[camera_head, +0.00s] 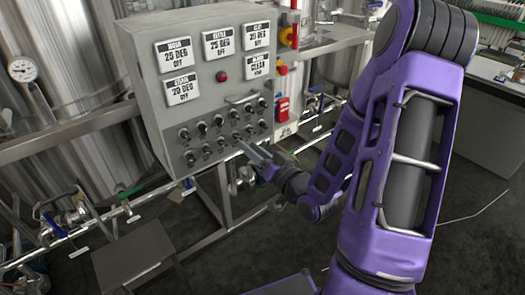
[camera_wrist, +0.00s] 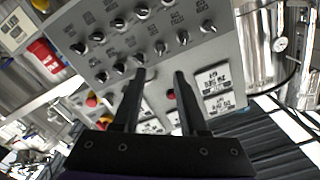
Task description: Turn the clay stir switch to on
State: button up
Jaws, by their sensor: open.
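The grey control panel (camera_head: 155,75) carries several black switches in rows on its lower part. These switches (camera_head: 219,121) also fill the upper part of the wrist view (camera_wrist: 142,11), which is turned over. Their labels are too small to read, so I cannot tell which one is the clay stir switch. A small display at the panel's upper right (camera_head: 257,35) seems to read clay, with its last line off. My gripper (camera_head: 252,156) is in front of the panel's lower right part. In the wrist view my gripper (camera_wrist: 160,75) is open and empty, its fingers apart and pointing at the panel.
More white displays (camera_head: 218,42) and a red button (camera_head: 222,76) sit on the panel's upper half. A metal handle (camera_head: 240,98) sticks out above the switches. Steel tanks (camera_head: 60,60) stand behind. Pipes and valves (camera_head: 75,215) run at the lower left.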

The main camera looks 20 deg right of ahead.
jog(key=shift+p+v, duration=2.3)
jog(key=shift+p, duration=0.05)
